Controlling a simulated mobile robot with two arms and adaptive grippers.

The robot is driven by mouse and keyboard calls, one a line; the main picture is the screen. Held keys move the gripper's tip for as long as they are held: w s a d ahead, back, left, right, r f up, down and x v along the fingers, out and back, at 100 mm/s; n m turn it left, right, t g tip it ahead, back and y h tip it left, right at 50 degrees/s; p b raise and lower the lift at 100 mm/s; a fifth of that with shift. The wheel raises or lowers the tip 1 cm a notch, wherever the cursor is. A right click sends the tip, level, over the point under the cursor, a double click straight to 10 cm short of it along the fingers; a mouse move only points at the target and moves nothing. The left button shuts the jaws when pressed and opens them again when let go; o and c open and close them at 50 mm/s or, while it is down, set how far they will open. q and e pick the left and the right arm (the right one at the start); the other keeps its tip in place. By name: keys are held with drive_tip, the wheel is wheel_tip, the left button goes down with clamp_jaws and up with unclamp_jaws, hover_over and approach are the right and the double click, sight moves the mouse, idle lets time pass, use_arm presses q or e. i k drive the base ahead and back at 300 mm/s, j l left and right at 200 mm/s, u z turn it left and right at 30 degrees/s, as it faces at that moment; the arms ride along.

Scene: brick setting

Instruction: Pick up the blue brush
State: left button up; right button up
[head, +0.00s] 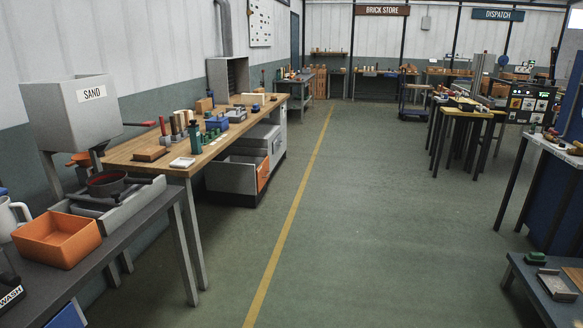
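I cannot make out a blue brush for certain in the head view. A small blue item (216,124) lies on the long wooden workbench (135,158) at the left, among several bottles and blocks; it is too small to tell whether it is a brush. A green brush-like item (536,258) lies on the low dark table (530,285) at the lower right. Neither of my grippers is in view.
At the left front, a grey table (95,262) holds an orange bin (57,239) beside the SAND hopper (75,105). A yellow-topped table (465,112) stands at the right. The green floor (350,230) between, with its yellow line (292,217), is clear.

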sight(256, 108)
drive_tip(key=i, duration=4.65)
